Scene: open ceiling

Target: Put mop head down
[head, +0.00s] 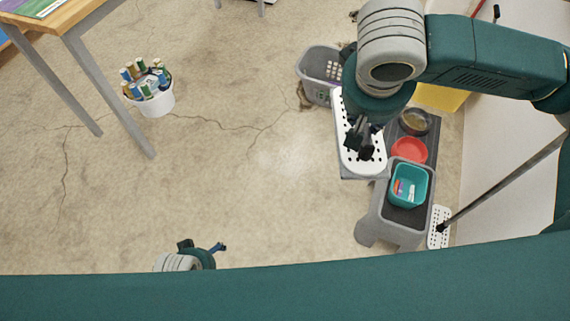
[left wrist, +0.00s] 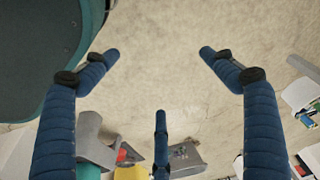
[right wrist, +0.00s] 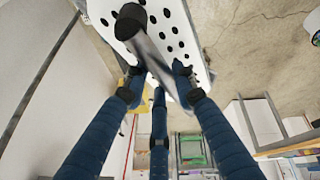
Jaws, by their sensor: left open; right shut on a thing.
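A mop head (head: 350,150), a white plate with black holes, hangs under my right gripper (head: 364,138) at the right of the head view. In the right wrist view my right gripper (right wrist: 157,78) is shut on the grey stem on the mop head (right wrist: 186,35). Whether the mop head touches anything beneath it cannot be told. My left gripper (head: 203,249) is low in the head view, mostly hidden by my own body. In the left wrist view my left gripper (left wrist: 160,70) is open and empty above bare floor.
A grey stool (head: 377,222) carries a teal bin (head: 408,200). A red bowl (head: 408,150) and a grey basket (head: 319,66) are nearby. Another white perforated mop (head: 438,240) leans by the right wall. A white bucket (head: 157,103) holds bottles. The middle floor is clear.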

